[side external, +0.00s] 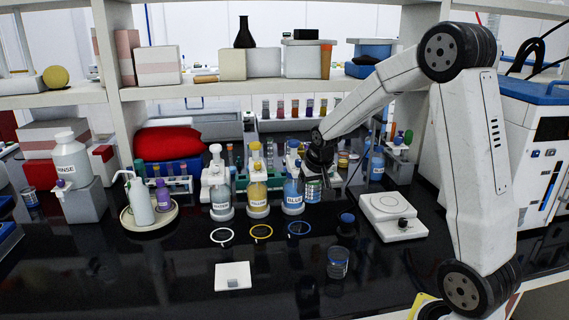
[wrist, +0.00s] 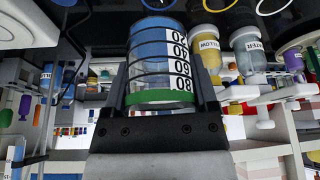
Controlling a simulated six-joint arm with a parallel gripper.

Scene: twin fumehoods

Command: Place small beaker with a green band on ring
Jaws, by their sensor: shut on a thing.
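My gripper (side external: 320,168) is shut on the small beaker with a green band (side external: 313,191), seen large between the two fingers in the wrist view (wrist: 160,62). The beaker is clear, with dark lines, a white number scale and a green band near its lower picture end. In the side view it is held above the bench, right of the blue-labelled bottle. Three rings lie flat on the bench in front of the bottles: white (side external: 222,235), yellow (side external: 262,231) and blue (side external: 299,228). The beaker is behind and slightly right of the blue ring.
Wash bottles with white (side external: 220,185), yellow (side external: 257,190) and blue (side external: 293,190) contents stand left of my gripper. A white balance (side external: 392,215) is at right. A glass beaker (side external: 338,265), a small blue-topped item (side external: 347,220) and a white pad (side external: 233,276) are in front.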

